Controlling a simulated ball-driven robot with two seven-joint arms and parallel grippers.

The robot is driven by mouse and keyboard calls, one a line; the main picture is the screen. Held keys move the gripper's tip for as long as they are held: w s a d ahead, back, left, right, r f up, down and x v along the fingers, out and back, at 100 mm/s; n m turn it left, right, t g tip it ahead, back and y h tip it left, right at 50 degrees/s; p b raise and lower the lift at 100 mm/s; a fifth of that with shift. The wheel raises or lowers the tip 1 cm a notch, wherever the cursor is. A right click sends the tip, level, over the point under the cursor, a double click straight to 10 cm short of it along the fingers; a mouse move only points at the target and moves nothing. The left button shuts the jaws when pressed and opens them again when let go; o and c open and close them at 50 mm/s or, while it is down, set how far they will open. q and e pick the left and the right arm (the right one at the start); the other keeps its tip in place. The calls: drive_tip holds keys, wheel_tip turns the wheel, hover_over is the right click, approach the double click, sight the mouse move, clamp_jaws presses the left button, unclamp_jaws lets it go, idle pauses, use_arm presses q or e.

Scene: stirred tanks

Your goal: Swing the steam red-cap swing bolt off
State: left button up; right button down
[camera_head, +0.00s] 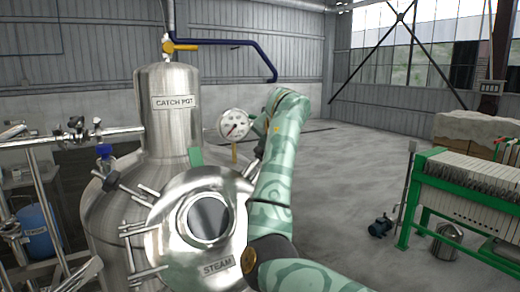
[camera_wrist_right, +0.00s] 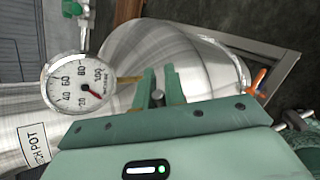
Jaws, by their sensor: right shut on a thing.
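The steel lid marked STEAM (camera_head: 218,266), with a round sight glass (camera_head: 208,217), fills the lower middle of the head view. Swing bolts (camera_head: 136,228) stick out at its left edge. An orange-red piece (camera_wrist_right: 259,80) shows farther right, at the vessel's edge. My left gripper is not in view.
A pressure gauge (camera_head: 234,125) on a brass stem stands close to my right wrist; it also shows in the wrist view (camera_wrist_right: 78,82). The CATCH POT column (camera_head: 168,125) rises behind the lid.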

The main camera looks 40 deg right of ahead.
drive_tip(key=shift+w+a+f, duration=0.1)
drive_tip(key=shift+w+f, duration=0.25)
drive_tip(key=shift+f, duration=0.3)
drive_tip(key=shift+w, duration=0.1)
idle(1.1)
drive_tip(key=c, duration=1.7)
unclamp_jaws()
drive_tip(key=shift+o, duration=1)
drive_tip(key=shift+w, duration=0.2)
drive_tip(key=shift+r, duration=0.1)
drive_tip(key=b+v, duration=0.1)
drive_tip(key=v, duration=1.5)
drive_tip(key=shift+b, duration=0.3)
